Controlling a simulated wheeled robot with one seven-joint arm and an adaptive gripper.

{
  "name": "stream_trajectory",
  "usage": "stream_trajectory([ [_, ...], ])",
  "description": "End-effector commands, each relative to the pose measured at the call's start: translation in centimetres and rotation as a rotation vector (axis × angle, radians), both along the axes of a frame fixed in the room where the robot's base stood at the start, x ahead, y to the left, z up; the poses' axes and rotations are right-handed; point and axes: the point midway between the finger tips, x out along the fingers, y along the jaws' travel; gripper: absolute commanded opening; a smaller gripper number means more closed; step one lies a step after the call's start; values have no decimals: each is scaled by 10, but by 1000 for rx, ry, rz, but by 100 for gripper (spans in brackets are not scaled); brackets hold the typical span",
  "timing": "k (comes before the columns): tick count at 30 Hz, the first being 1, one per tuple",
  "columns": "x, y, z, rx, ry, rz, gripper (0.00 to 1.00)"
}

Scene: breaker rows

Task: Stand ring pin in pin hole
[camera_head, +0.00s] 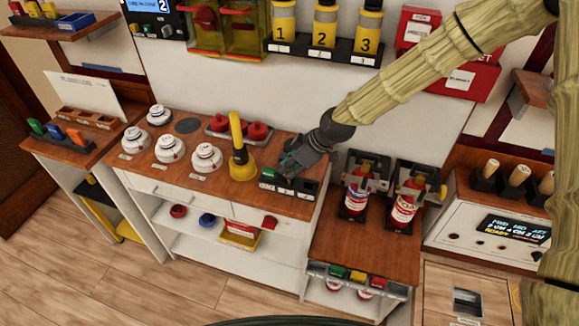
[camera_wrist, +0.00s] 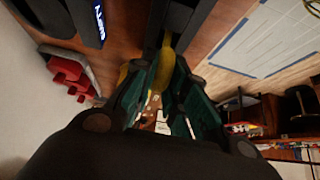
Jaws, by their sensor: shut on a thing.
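My gripper (camera_head: 302,158) is low over the wooden bench top, at a black block (camera_head: 287,187) with slots and white labels. The wrist view shows its dark teal fingers (camera_wrist: 163,95) shut on a narrow yellow piece, which looks like the ring pin (camera_wrist: 164,66). The pin's far end points toward a black part beyond the fingertips. The fingers hide much of the pin, and I cannot tell whether it touches the block. A green piece (camera_head: 268,174) sits at the block's left end. I cannot make out the pin hole.
A yellow upright handle (camera_head: 238,148) stands just left of the block. White round detectors (camera_head: 207,156) and red knobs (camera_head: 257,131) stand farther left and behind. Two red extinguishers (camera_head: 405,202) stand on the lower bench at right. The bench front edge is close.

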Motion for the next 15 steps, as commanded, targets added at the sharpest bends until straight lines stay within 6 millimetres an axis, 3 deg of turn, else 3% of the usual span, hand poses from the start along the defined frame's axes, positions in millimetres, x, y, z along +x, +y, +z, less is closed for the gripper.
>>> stream_trajectory([
  [1, 0, 0, 0, 0, 0, 0, 20],
  [4, 0, 0, 0, 0, 0, 0, 38],
  [5, 0, 0, 0, 0, 0, 0, 40],
  [15, 0, -1, 2, 0, 0, 0, 40],
])
